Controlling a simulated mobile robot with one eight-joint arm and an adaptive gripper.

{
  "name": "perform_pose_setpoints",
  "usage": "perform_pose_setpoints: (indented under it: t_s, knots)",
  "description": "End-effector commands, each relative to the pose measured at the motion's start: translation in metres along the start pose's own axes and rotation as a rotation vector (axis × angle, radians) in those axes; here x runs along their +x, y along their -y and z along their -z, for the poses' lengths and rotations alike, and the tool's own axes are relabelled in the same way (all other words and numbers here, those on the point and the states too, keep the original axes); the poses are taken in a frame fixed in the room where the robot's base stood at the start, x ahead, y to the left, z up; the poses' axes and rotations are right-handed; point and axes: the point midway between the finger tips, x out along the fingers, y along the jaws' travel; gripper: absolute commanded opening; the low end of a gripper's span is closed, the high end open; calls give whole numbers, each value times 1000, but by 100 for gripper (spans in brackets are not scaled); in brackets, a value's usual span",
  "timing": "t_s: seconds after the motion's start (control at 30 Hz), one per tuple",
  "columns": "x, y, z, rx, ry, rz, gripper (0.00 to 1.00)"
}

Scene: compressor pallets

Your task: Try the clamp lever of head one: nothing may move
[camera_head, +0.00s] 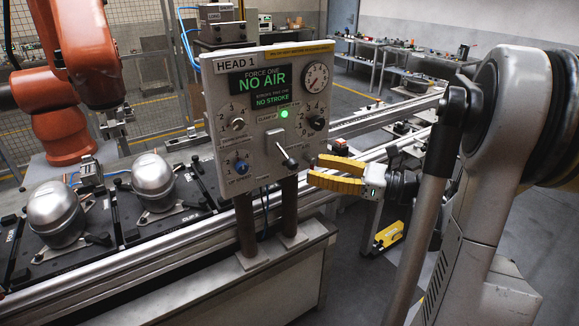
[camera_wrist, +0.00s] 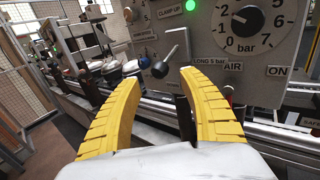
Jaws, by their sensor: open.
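The HEAD 1 panel (camera_head: 225,110) stands upright on two dark posts. Its clamp lever (camera_head: 281,147) is a metal bar with a black knob, slanting down to the right. In the wrist view the lever (camera_wrist: 183,42) hangs with its black knob (camera_wrist: 160,69) low and left. A green lamp (camera_head: 284,114) beside the CLAMP UP label is lit. The display (camera_head: 262,86) reads NO AIR and NO STROKE. My gripper (camera_head: 313,171) has yellow fingers spread open, just right of the knob in the head view. In the wrist view my gripper (camera_wrist: 158,76) frames the knob between its fingertips; contact cannot be told.
Two silver compressor domes (camera_head: 56,214) (camera_head: 153,181) sit on dark pallets along the conveyor rail (camera_head: 190,262). An orange robot arm (camera_head: 82,45) stands at the left. Several knobs, including a blue one (camera_head: 242,167), and a gauge (camera_head: 316,77) surround the lever.

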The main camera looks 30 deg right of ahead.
Motion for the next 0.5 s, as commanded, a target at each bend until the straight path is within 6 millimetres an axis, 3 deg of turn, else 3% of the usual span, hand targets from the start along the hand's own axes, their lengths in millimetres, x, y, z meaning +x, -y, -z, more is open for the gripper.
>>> perform_pose_setpoints:
  t_s: [0.2, 0.5]
  knots:
    - [44, -2, 2, -1, -1, -4, 49]
    - [67, 0, 0, -2, -1, -1, 49]
